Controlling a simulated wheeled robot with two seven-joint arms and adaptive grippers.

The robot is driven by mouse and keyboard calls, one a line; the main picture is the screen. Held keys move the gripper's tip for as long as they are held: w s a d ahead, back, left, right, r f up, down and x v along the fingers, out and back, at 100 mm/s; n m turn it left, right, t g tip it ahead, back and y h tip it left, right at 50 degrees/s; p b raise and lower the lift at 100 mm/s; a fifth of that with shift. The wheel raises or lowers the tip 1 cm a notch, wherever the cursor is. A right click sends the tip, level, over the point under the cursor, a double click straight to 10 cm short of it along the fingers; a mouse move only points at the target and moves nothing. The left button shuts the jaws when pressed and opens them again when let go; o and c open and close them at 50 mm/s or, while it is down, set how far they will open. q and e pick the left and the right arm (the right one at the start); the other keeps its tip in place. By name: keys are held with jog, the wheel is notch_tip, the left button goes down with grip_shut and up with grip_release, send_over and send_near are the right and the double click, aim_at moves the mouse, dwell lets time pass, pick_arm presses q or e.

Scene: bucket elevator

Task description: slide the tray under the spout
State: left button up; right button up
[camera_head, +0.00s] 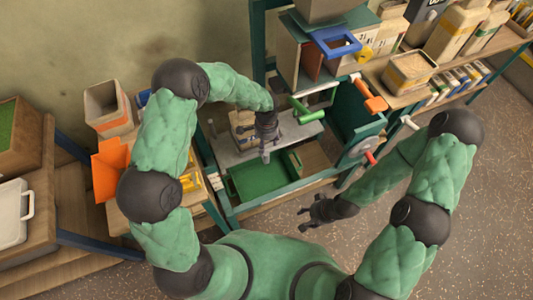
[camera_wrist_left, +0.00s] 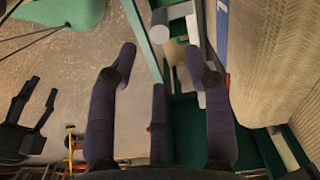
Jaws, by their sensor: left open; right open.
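A green tray (camera_head: 258,180) lies low at the front of the teal-framed machine, its inside looking empty. An orange angled chute (camera_head: 108,168) stands left of the machine; I cannot tell whether it is the spout. My left gripper (camera_head: 266,150) is open and points down over the machine's grey shelf, behind the tray and apart from it. Its spread fingers also show in the left wrist view (camera_wrist_left: 160,52), with nothing between them. My right gripper (camera_head: 306,216) is open and empty, right of the tray, over the floor. It also shows in the left wrist view (camera_wrist_left: 28,112).
A carton (camera_head: 243,128) stands on the shelf beside my left gripper. A shelf of boxes (camera_head: 455,45) is at right.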

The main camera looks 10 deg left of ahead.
aim_at(267, 152)
pick_arm(q)
notch_tip(267, 152, down, 10)
jog(key=b, duration=0.3)
jog(key=shift+r, duration=0.15)
grip_shut()
